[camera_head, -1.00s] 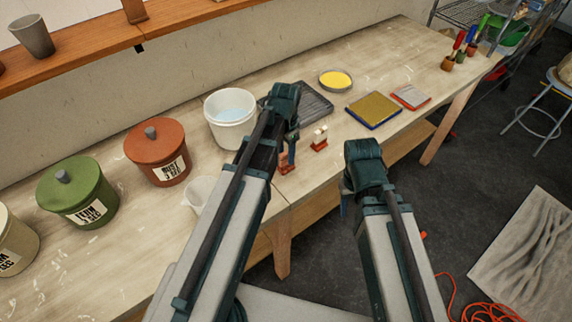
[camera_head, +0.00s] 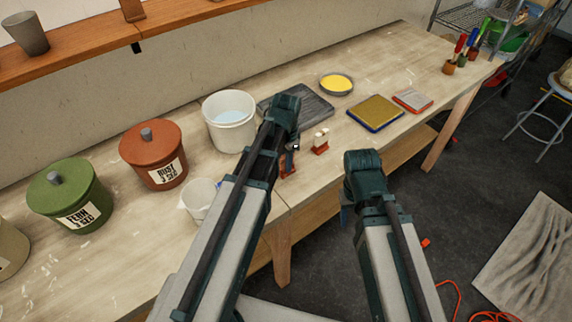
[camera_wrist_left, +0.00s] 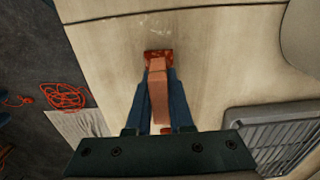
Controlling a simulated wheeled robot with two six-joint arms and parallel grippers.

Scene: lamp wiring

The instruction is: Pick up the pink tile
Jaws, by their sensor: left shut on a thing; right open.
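The pink tile (camera_wrist_left: 158,95) is upright and narrow in the left wrist view, between the two blue fingers of my left gripper (camera_wrist_left: 159,100). The gripper is shut on it. A small red stand (camera_wrist_left: 158,56) shows at the tile's far end; I cannot tell whether the tile still touches it. In the head view my left gripper (camera_head: 289,162) is over the red stand near the table's front edge, and the arm hides most of the tile. My right gripper (camera_head: 346,215) is open, beyond the table's front edge, with its fingers mostly hidden.
A second red stand with a pale tile (camera_head: 320,142) is close to the right. A white bucket (camera_head: 229,135), a grey ribbed tray (camera_head: 312,103), a yellow dish (camera_head: 336,84), a yellow pad (camera_head: 375,112) and lidded red (camera_head: 150,150) and green pots (camera_head: 62,180) stand around.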

